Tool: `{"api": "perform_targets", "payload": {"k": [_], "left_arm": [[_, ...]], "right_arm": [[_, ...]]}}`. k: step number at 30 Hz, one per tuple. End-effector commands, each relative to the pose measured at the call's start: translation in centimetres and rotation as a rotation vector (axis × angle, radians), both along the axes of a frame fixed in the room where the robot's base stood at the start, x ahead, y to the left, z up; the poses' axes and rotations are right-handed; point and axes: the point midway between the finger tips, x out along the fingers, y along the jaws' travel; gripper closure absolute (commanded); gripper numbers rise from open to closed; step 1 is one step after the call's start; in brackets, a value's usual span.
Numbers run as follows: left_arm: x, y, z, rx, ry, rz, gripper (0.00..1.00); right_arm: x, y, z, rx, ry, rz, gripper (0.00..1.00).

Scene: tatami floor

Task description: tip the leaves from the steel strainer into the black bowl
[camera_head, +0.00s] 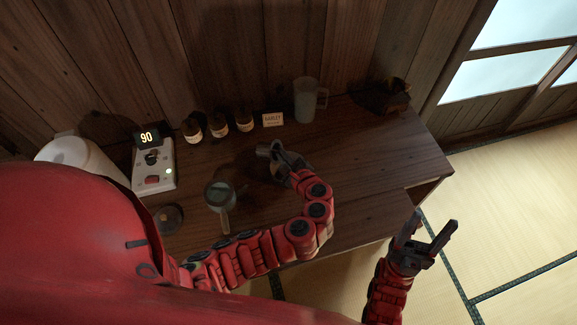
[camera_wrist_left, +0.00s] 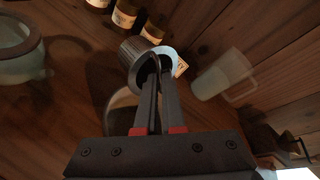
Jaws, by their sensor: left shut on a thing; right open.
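The steel strainer (camera_head: 263,151) is a small grey cylinder held above the table; it also shows in the left wrist view (camera_wrist_left: 133,52). My left gripper (camera_head: 280,158) is shut on its rim or handle; the fingers (camera_wrist_left: 158,85) reach it in the wrist view. The strainer looks tilted in the wrist view. No leaves can be made out. A dark rounded shape (camera_wrist_left: 122,103) lies below the strainer; I cannot tell whether it is the black bowl. My right gripper (camera_head: 432,240) is open and empty, off the table's right front edge.
A glass pot (camera_head: 219,193) with a handle stands left of the strainer, near a dark round piece (camera_head: 169,217). Behind are several jars (camera_head: 219,124), a card (camera_head: 272,119) and a frosted jug (camera_head: 305,103). A device reading 90 (camera_head: 153,168) stands left.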

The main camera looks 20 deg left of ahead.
Motion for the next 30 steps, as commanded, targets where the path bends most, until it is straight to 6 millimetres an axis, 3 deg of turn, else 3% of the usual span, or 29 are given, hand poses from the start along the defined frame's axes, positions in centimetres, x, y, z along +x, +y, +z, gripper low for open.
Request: {"api": "perform_targets", "payload": {"k": [30], "left_arm": [[0.0,-1.6,-0.3,0.142,-0.011,-0.01,1.0]], "right_arm": [[0.0,0.0,-2.3,0.0,0.0,0.0,0.4]]}}
